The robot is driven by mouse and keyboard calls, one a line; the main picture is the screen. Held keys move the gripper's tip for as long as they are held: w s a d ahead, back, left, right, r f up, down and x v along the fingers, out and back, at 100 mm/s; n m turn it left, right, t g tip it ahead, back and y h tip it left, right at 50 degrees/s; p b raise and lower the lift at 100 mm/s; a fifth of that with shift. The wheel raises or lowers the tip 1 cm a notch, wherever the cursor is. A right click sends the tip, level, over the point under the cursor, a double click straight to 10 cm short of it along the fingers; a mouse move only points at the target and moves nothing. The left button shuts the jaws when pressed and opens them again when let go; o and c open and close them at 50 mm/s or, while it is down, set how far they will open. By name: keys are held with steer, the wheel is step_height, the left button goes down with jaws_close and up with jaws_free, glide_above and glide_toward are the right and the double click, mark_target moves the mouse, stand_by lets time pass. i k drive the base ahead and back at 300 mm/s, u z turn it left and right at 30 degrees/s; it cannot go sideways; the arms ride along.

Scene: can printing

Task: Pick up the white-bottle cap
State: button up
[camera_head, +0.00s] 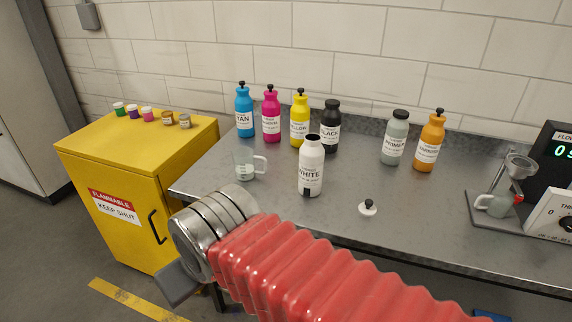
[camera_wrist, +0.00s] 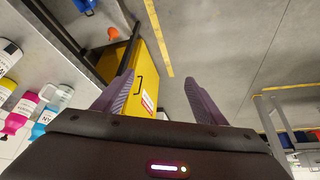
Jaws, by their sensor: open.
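The white-bottle cap (camera_head: 368,207) is a small white disc with a black knob. It lies on the grey metal bench, right of the white bottle. The white bottle (camera_head: 311,168) stands upright with its dark mouth uncovered. In the head view my red-sleeved arm crosses the front, ending near the bench's left front corner, well left of the cap. In the wrist view my gripper (camera_wrist: 161,98) has its two fingers spread apart with nothing between them. It faces the floor and the yellow cabinet. The cap is not visible in the wrist view.
Several capped coloured bottles (camera_head: 300,120) stand along the back wall. A glass beaker (camera_head: 246,167) stands left of the white bottle. The yellow cabinet (camera_head: 120,200) carries small jars. Bench around the cap is clear.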

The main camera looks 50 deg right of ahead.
mark_target(367, 209)
steer(key=z, duration=1.7)
